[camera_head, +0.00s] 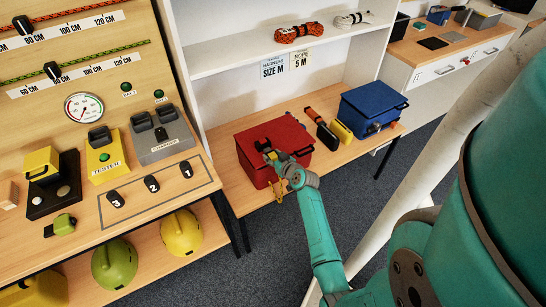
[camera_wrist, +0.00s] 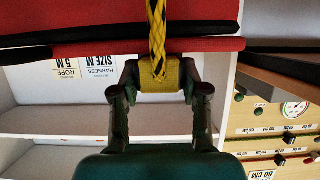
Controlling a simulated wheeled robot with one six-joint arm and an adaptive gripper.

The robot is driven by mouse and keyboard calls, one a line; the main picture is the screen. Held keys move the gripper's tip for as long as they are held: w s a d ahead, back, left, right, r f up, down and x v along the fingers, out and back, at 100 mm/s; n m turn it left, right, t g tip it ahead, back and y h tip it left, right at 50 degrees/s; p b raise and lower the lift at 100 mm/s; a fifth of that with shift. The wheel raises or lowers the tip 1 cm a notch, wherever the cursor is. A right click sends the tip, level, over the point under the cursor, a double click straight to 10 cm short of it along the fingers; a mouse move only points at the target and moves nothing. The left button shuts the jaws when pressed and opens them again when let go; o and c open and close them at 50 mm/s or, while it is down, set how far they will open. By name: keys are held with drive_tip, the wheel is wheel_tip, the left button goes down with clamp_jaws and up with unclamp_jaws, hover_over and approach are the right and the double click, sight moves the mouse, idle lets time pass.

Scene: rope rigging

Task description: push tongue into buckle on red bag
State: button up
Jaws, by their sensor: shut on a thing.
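The red bag (camera_head: 286,133) sits on the wooden bench, with its front towards me. A small dark piece (camera_head: 263,146), seemingly the buckle, shows on its upper front. My gripper (camera_head: 278,162) is at the front of the bag. In the wrist view, my gripper (camera_wrist: 160,74) is shut on a yellow block (camera_wrist: 158,84), seemingly the tongue. A yellow and black strap (camera_wrist: 157,30) runs from this block across the red bag (camera_wrist: 60,20). The gripper partly hides the bag's front, and I cannot tell whether tongue and buckle touch.
A blue bag (camera_head: 372,103) stands right of the red bag, with an orange-and-black tool (camera_head: 322,127) and a yellow block (camera_head: 341,131) between them. White shelves (camera_head: 230,60) rise behind. A workbench (camera_head: 90,245) with devices stands left. The grey floor (camera_head: 275,235) in front is clear.

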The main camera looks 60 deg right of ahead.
sight(271, 153)
drive_tip(key=shift+w+d, duration=0.45)
drive_tip(key=shift+w, duration=0.25)
drive_tip(key=shift+w+d, duration=0.4)
drive_tip(key=shift+w, duration=0.25)
idle(0.8)
drive_tip(key=o, duration=1.2)
drive_tip(key=shift+o, duration=0.2)
drive_tip(key=v, duration=1.2)
